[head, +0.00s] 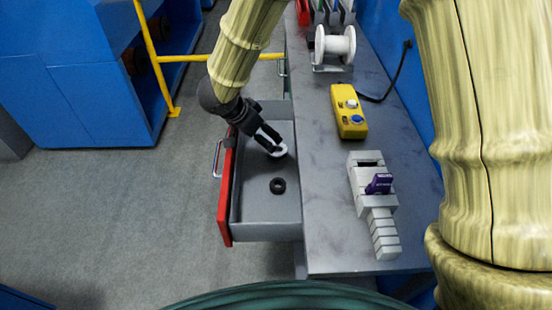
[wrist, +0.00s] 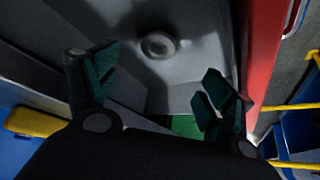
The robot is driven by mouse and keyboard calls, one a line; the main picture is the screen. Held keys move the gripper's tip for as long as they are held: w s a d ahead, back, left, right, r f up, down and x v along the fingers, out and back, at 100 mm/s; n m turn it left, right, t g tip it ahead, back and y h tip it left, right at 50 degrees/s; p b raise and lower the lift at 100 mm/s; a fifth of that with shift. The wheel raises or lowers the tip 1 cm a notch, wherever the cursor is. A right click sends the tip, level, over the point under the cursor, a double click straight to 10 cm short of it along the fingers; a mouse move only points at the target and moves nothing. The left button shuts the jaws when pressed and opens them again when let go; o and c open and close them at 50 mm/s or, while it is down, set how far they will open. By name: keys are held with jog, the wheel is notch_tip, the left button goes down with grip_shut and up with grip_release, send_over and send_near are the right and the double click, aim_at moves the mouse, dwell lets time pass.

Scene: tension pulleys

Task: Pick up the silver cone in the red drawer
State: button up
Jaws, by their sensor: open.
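The red drawer (head: 227,190) is pulled out from the grey bench, and its grey tray is open to view. A small pale, round piece, which looks like the silver cone (head: 280,152), lies inside at my fingertips, partly hidden by them. In the wrist view a round grey piece with a raised centre, likely the same cone (wrist: 159,45), lies on the drawer floor beyond the fingertips. My gripper (head: 270,139) reaches down into the drawer. In the wrist view my gripper (wrist: 160,82) is open, with nothing between its fingers.
A black ring (head: 278,185) lies in the drawer nearer the camera. On the bench (head: 325,215) are a yellow control box (head: 348,112), a grey stepped block with a purple part (head: 372,200) and a white spool (head: 335,45). Yellow rails (head: 152,60) stand behind; the left floor is clear.

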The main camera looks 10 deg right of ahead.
jog(key=shift+b+x, duration=0.3)
jog(key=shift+x, duration=5.25)
jog(key=shift+s+d, duration=0.1)
jog(key=shift+d, duration=0.05)
jog(key=c, duration=1.2)
